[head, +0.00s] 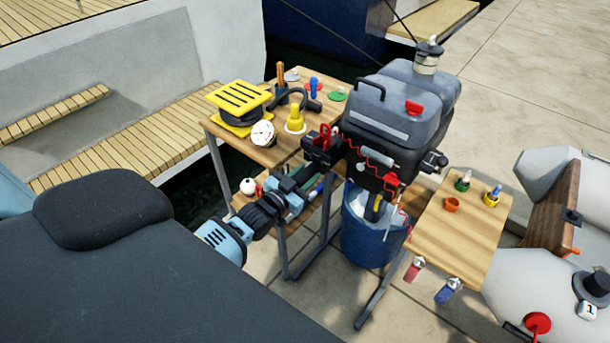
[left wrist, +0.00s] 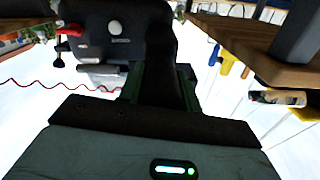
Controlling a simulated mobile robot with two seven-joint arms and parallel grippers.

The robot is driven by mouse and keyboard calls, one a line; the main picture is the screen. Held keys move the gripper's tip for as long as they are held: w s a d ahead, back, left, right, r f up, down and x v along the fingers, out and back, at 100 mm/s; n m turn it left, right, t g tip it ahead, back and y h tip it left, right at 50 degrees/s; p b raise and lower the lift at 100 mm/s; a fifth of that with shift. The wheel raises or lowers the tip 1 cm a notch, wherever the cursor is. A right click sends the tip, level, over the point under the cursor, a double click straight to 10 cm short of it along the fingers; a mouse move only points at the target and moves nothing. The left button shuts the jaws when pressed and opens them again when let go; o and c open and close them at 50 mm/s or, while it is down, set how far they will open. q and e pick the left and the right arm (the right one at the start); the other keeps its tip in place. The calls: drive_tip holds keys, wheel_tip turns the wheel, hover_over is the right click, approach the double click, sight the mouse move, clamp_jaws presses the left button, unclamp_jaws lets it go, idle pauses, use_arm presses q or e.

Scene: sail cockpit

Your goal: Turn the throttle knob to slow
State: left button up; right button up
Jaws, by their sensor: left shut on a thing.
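The outboard motor (head: 400,105) has a grey cowl and stands between two wooden tables. A black tiller arm (head: 322,146) with red parts reaches from it toward the left, and a red coiled cord hangs along it. My left gripper (head: 308,179) is at the near end of the tiller. In the left wrist view my left gripper (left wrist: 160,88) is shut on a dark bar, which looks like the throttle knob (left wrist: 165,60), with the motor body (left wrist: 105,45) behind it. The jaws hide part of the knob, and I cannot read its setting. My right gripper is out of view.
The left table (head: 262,155) holds a yellow reel (head: 240,98), a white round item (head: 263,133) and a yellow peg (head: 295,118). A blue bin (head: 370,235) stands below the motor. The right table (head: 450,235) holds an orange cup (head: 452,204) and small bottles.

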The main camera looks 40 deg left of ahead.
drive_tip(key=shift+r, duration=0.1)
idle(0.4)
use_arm(q)
drive_tip(key=o, duration=0.8)
drive_tip(key=shift+o, duration=1)
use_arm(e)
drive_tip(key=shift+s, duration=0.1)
use_arm(q)
drive_tip(key=s, duration=0.8)
drive_tip(key=shift+a, duration=0.3)
drive_tip(key=shift+w, duration=0.1)
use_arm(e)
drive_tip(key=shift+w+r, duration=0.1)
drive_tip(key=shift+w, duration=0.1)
